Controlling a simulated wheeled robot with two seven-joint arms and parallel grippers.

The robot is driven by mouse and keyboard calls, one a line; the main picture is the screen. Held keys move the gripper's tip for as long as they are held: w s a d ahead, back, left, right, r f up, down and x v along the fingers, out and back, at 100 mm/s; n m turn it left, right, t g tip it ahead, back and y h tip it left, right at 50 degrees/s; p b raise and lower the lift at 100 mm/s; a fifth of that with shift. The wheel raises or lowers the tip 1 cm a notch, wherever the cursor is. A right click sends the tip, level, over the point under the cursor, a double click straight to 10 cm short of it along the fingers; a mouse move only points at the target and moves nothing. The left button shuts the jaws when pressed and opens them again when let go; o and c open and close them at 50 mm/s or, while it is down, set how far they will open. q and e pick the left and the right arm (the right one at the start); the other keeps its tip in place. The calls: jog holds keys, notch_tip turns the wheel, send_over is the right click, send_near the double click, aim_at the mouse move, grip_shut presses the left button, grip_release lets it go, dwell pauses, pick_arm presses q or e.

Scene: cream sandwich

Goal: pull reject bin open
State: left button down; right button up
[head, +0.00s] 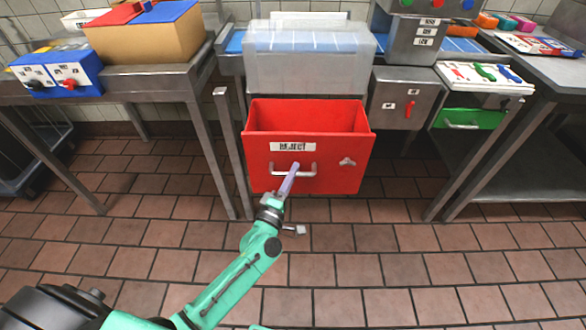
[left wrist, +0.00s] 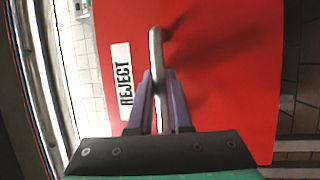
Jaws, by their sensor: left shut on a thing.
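The red reject bin (head: 262,182) stands in the middle of the head view, under the clear-covered conveyor. Its front carries a white REJECT label (head: 293,147) and a metal bar handle (head: 308,175). The bin is pulled out, and its empty-looking inside shows from above. My left gripper (head: 291,172) is shut on the handle at its left part. In the left wrist view the two purple fingers (left wrist: 160,95) stand on either side of the handle bar (left wrist: 156,50), in front of the red face (left wrist: 230,80). My right gripper is not in view.
A clear plastic cover (head: 308,65) stands above the bin. A metal table (head: 140,85) with boxes is at the left. A grey panel with a red handle (head: 409,108) and a green drawer (head: 470,119) are at the right. The tiled floor (head: 370,235) before the bin is clear.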

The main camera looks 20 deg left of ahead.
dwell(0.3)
pick_arm(q)
jog(key=c, duration=0.8)
grip_release()
jog(key=shift+c, duration=0.2)
jog(key=v, duration=1.4)
jog(key=shift+s+b, duration=0.35)
jog(key=shift+b, duration=0.1)
